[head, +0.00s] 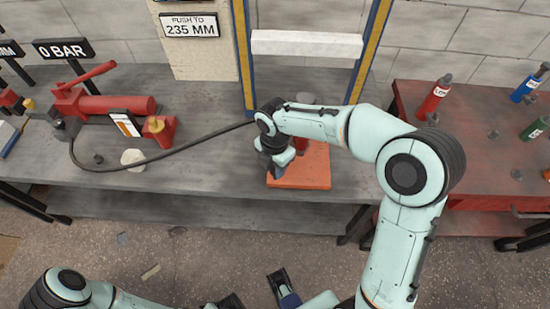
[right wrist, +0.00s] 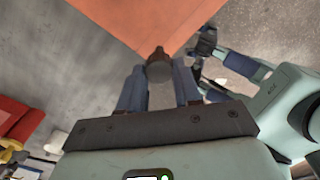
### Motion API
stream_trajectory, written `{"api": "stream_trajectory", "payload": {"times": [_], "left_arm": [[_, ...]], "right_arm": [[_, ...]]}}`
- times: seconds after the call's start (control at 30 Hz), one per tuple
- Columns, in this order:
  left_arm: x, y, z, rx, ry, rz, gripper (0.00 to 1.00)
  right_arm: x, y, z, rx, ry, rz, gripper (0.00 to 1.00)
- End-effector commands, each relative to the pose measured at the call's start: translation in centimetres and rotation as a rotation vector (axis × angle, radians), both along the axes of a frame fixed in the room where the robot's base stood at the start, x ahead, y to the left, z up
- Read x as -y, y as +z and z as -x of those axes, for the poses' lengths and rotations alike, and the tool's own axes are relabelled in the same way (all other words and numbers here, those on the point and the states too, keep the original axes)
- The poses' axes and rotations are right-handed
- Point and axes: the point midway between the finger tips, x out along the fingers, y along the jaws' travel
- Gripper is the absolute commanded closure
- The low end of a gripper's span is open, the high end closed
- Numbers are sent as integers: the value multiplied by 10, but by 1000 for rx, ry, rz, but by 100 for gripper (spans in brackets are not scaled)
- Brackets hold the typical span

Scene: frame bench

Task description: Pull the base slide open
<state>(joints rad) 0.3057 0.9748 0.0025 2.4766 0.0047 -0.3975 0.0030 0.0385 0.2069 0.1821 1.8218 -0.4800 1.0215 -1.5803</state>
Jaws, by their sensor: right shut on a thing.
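The base slide is a flat orange plate (head: 318,168) on the grey bench, under the blue and yellow frame. It fills the top of the right wrist view (right wrist: 150,20). My right forearm hides part of the plate. My left gripper (head: 256,292) is low at the picture's bottom edge, away from the bench, with its fingers apart and empty.
A red hand pump (head: 105,105) stands on the bench at left, its black hose (head: 190,150) running to the frame. A white crossbar (head: 305,44) spans the frame. A red table (head: 470,150) with several bottles is at right. The floor in front is mostly clear.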

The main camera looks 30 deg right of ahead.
Motion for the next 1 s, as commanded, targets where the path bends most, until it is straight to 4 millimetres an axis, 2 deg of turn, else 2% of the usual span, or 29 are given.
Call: {"api": "stream_trajectory", "payload": {"times": [0.2,0.57,0.6,0.67,1.0], "left_arm": [[0,-1,-1,3,1,0,57],[0,-1,-1,3,1,0,57],[0,-1,-1,3,1,0,57],[0,-1,-1,3,1,0,57],[0,0,-1,2,1,-1,57]], "right_arm": [[-4,1,7,0,0,0,100],[-5,1,7,1,-1,0,100],[-5,1,7,1,-1,0,57],[-5,1,7,1,-1,0,41],[-4,3,6,2,-1,-1,41]]}}
